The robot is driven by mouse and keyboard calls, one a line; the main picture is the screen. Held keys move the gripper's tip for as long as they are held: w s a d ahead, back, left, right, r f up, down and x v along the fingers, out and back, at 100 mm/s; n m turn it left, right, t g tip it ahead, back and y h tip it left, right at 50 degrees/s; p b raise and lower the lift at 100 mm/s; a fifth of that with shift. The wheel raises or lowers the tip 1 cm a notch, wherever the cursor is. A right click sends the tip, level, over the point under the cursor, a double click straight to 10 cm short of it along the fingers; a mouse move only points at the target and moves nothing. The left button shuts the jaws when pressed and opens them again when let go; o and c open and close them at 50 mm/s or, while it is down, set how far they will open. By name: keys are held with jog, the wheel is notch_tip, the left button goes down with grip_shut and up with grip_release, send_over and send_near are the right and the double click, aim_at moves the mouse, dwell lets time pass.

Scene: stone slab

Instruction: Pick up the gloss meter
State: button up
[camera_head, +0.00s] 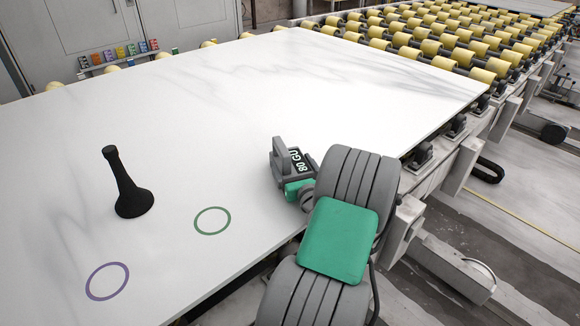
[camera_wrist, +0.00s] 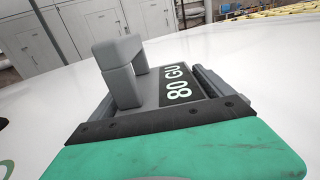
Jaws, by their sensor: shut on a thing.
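The gloss meter (camera_head: 300,161) is a small grey device with a black display reading "80 GU". It is near the right edge of the white slab, at the end of my arm. My gripper (camera_head: 292,170) is shut on it; its green body shows just below the meter. In the wrist view the meter (camera_wrist: 179,84) sits right in front of the green and black gripper body, its display facing the camera. My gripper partly hides the meter's lower part, and I cannot tell whether it touches the slab.
The white slab (camera_head: 200,110) is mostly clear. A black flared, long-necked object (camera_head: 131,190) stands upright at left. A green ring (camera_head: 212,232) and a purple ring (camera_head: 93,294) mark the slab. Yellow rollers (camera_head: 430,47) lie beyond; small coloured items (camera_head: 120,52) stand behind the far left edge.

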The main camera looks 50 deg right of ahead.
jog(key=shift+c, duration=0.8)
jog(key=shift+r, duration=0.1)
